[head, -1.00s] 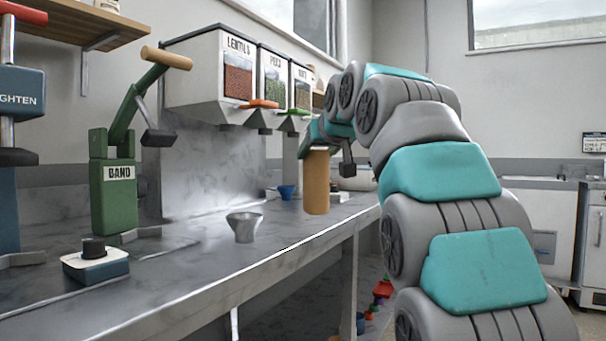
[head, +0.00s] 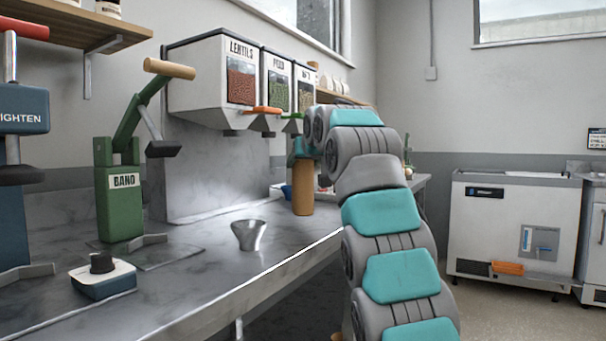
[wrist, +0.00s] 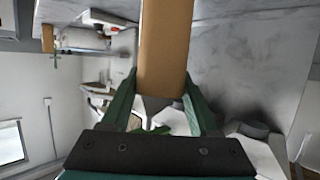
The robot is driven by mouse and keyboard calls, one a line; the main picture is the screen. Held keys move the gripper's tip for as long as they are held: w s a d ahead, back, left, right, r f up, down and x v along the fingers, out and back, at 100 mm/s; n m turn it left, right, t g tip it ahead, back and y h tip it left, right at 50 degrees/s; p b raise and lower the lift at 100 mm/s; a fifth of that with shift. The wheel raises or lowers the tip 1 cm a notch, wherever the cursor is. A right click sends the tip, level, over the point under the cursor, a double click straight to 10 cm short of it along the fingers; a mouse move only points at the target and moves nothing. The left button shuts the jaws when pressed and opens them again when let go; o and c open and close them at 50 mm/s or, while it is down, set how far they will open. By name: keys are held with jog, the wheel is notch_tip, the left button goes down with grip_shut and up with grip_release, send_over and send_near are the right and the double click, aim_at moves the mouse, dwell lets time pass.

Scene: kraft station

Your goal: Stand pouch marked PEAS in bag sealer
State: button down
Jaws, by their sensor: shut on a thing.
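A plain tan kraft pouch (head: 303,192) hangs upright under my gripper, at the bench's right part in the head view. It also shows in the wrist view (wrist: 166,45), between the two green fingers. My gripper (wrist: 160,75) is shut on it. In the head view my wrist hides most of the gripper. The side of the pouch I see bears no readable mark. I cannot tell in the head view whether its bottom touches the bench. I cannot make out a bag sealer for certain in either view.
Bins marked LENTILS (head: 240,80) and others hang on the wall. A green BAND press (head: 120,200), a blue press (head: 22,190), a blue-based device (head: 102,276) and a metal cup (head: 249,235) stand on the bench (head: 200,285). A white cabinet (head: 510,225) stands at right.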

aim_at(303, 175)
jog(key=shift+f+b, duration=0.95)
jog(key=shift+f, duration=0.85)
jog(key=shift+c, duration=0.7)
grip_release()
jog(key=shift+s, duration=0.1)
